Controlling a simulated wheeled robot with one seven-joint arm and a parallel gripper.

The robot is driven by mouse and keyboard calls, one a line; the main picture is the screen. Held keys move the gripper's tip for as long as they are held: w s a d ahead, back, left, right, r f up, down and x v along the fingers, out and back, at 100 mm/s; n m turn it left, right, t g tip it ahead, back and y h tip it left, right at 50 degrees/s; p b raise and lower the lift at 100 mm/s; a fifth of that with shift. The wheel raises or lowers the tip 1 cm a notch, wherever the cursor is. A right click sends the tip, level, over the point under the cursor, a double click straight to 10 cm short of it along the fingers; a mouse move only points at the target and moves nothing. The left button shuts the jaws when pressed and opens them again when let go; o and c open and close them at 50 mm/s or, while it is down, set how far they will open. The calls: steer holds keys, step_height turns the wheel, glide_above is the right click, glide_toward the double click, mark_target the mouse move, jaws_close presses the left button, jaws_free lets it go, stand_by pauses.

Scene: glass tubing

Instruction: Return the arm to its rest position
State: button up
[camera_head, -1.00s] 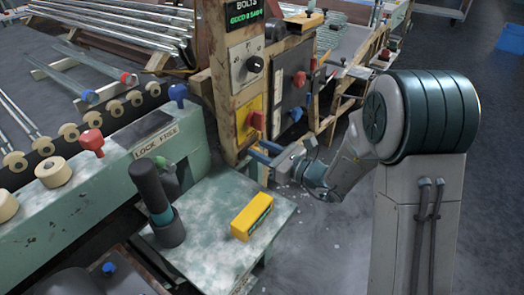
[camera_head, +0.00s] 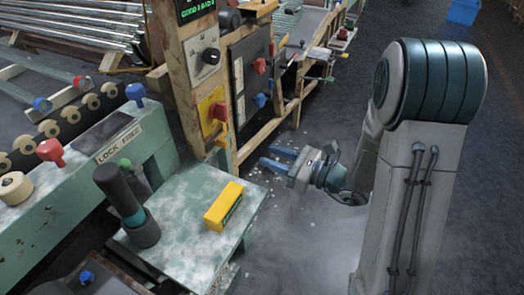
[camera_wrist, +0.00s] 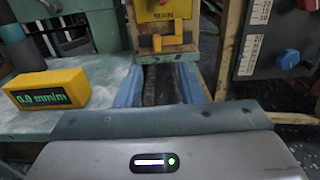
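My gripper (camera_head: 278,160) is held in the air to the right of the wooden control post, clear of the machine. Its two blue fingers are apart with nothing between them. In the wrist view my gripper (camera_wrist: 162,85) shows both blue fingers spread, with only dark background in the gap. My arm is folded in front of my body, with the upper link at the right of the head view.
A yellow gauge block (camera_head: 222,206) sits on the green worn table (camera_head: 185,245) beside a dark cylindrical handle (camera_head: 125,200). The wooden post (camera_head: 187,70) carries a yellow switch panel (camera_head: 212,112). Open floor (camera_head: 300,245) lies below and right of my gripper.

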stand_by(0.5)
steer(key=s+d+r+n+g+h+p, duration=0.2)
steer(key=s+r+n+g+h+p, duration=0.6)
steer(key=s+r+n+p, duration=0.6)
steer(key=s+d+r+n+t+h+p, duration=0.2)
steer(key=d+r+n+h+p, duration=0.6)
steer(key=d+r, duration=0.5)
steer(key=shift+d+t+h+p, duration=0.3)
steer(key=shift+d+t+p, duration=0.1)
steer(key=shift+t, duration=0.5)
